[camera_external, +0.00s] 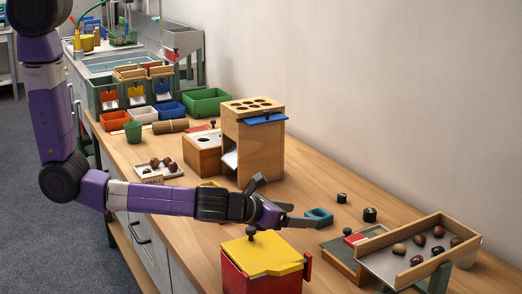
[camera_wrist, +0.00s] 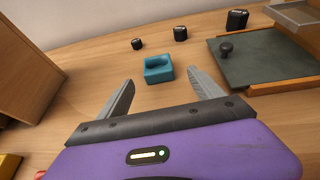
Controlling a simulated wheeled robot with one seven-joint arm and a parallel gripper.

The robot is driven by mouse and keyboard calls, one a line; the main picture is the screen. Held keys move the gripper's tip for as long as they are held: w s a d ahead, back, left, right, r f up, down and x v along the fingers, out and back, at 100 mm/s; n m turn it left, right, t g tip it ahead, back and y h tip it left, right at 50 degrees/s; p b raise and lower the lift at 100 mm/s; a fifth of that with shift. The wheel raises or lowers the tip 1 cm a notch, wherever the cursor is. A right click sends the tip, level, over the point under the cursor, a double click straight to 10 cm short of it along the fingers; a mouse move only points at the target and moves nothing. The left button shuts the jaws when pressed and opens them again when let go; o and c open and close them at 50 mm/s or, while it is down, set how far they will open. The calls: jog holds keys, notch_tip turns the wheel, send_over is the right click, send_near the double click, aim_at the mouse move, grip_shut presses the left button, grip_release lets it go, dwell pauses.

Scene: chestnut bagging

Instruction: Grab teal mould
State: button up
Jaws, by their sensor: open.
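The teal mould (camera_external: 319,216) is a small block with a hollow in its top, lying on the wooden counter. It also shows in the wrist view (camera_wrist: 158,69), just beyond and between my fingertips. My gripper (camera_external: 290,202) is open and empty, reaching toward the mould from the left in the external view. In the wrist view my gripper (camera_wrist: 160,88) has its two grey fingers spread apart, with the mould ahead of them and no contact visible.
A wooden box with a holed top (camera_external: 262,150) stands behind my gripper. A red box with a yellow lid (camera_external: 262,262) stands in front. Small black weights (camera_external: 370,214) lie beyond the mould. A sloped tray (camera_external: 385,268) with chestnuts stands at the right.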

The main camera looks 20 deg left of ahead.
aim_at(316, 214)
jog(key=shift+b+x, duration=0.45)
jog(key=shift+x, duration=3.4)
jog(key=shift+w+a+r, duration=0.1)
jog(key=shift+w+r, duration=0.05)
jog(key=shift+r, duration=0.05)
jog(key=c, duration=1.5)
jog(key=shift+r, duration=0.1)
